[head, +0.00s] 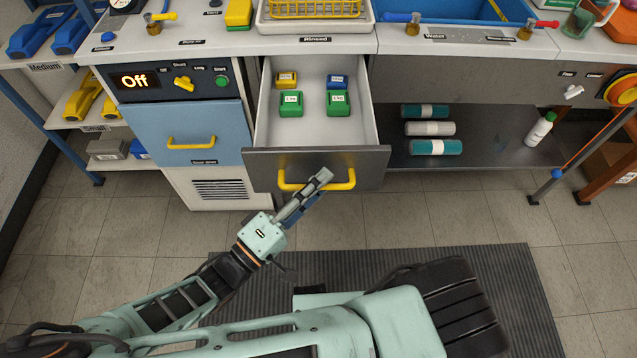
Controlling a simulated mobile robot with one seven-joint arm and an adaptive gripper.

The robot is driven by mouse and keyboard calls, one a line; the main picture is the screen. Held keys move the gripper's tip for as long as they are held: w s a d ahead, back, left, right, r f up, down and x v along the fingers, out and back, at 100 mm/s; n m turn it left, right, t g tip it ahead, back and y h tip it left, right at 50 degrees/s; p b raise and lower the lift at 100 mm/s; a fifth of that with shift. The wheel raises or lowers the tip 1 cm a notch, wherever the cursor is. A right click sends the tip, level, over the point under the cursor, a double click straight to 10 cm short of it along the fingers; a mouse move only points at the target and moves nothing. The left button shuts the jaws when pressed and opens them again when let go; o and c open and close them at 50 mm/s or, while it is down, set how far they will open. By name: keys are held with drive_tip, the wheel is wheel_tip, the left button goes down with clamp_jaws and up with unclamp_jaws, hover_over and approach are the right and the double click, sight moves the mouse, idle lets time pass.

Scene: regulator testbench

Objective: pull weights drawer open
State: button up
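The weights drawer (262,157) stands pulled out from under the bench, with a dark grey front and a white inside. It holds two green weights (338,103), a yellow weight (286,80) and a blue weight (337,81). Its yellow handle (339,182) runs along the front. My gripper (322,178) is at the middle of the handle, and its fingertips overlap the bar in the picture. I cannot tell whether the fingers are closed around the bar or only beside it. The gripper hides part of the handle.
A blue drawer (185,130) with a yellow handle is shut on the left, below a control panel (178,83) reading "Off". On the right, an open shelf (480,150) holds rolled cylinders (430,129) and a white bottle (539,129). Tiled floor and a dark mat (480,290) lie in front.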

drive_tip(key=v, duration=0.7)
drive_tip(key=shift+a, duration=0.2)
drive_tip(key=shift+s+f, duration=0.1)
drive_tip(key=shift+s, duration=0.05)
